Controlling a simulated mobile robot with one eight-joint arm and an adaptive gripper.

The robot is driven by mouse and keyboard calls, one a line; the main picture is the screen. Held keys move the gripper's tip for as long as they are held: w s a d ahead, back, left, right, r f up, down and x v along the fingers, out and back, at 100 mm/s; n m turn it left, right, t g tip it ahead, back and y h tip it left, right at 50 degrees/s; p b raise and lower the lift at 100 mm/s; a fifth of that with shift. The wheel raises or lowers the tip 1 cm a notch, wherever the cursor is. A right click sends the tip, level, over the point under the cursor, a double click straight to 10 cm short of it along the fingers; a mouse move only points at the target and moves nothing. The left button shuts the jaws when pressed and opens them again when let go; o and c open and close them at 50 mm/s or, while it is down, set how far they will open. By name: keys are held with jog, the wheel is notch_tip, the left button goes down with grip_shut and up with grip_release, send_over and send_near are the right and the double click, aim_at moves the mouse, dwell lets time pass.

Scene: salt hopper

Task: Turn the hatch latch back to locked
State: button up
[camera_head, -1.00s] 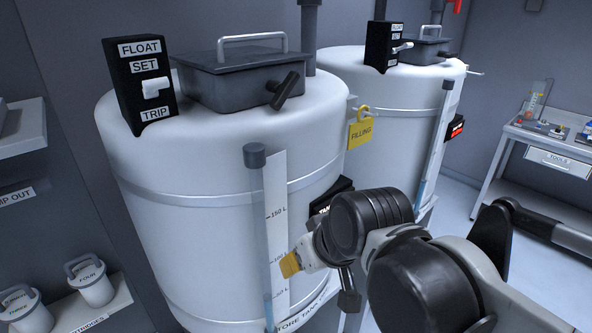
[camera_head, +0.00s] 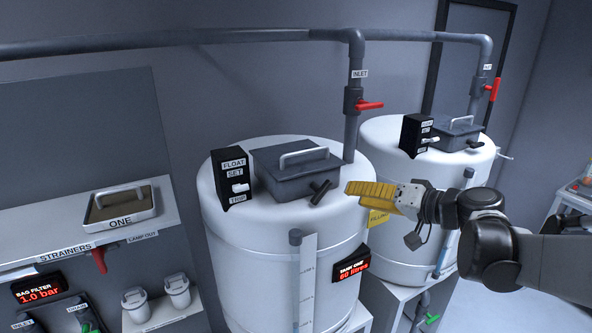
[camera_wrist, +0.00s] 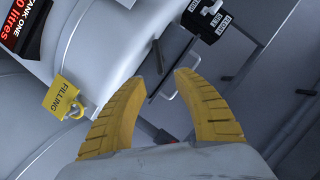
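Tank one's hatch (camera_head: 290,170) is a dark grey lid with a light bar handle (camera_head: 303,157). The black hatch latch (camera_head: 320,191) is on its front edge, slanting up to the right; I cannot tell locked from unlocked. My gripper (camera_head: 348,187), with yellow fingers, is just right of the latch in the head view. In the wrist view my gripper (camera_wrist: 168,75) has its fingertips apart with nothing held between them. A dark bar, likely the latch (camera_wrist: 158,57), shows beyond the tips, apart from them.
The float switch box (camera_head: 234,178) stands left of the hatch. The inlet pipe with its red valve handle (camera_head: 369,105) rises behind it. A yellow FILLING tag (camera_wrist: 62,97) hangs on the tank side. Tank two (camera_head: 385,150) stands to the right; a strainer shelf (camera_head: 150,222) is left.

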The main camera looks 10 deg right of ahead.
aim_at(327, 190)
jog(key=p+x, duration=0.1)
jog(key=x, duration=1)
jog(key=shift+w, duration=0.1)
grip_shut()
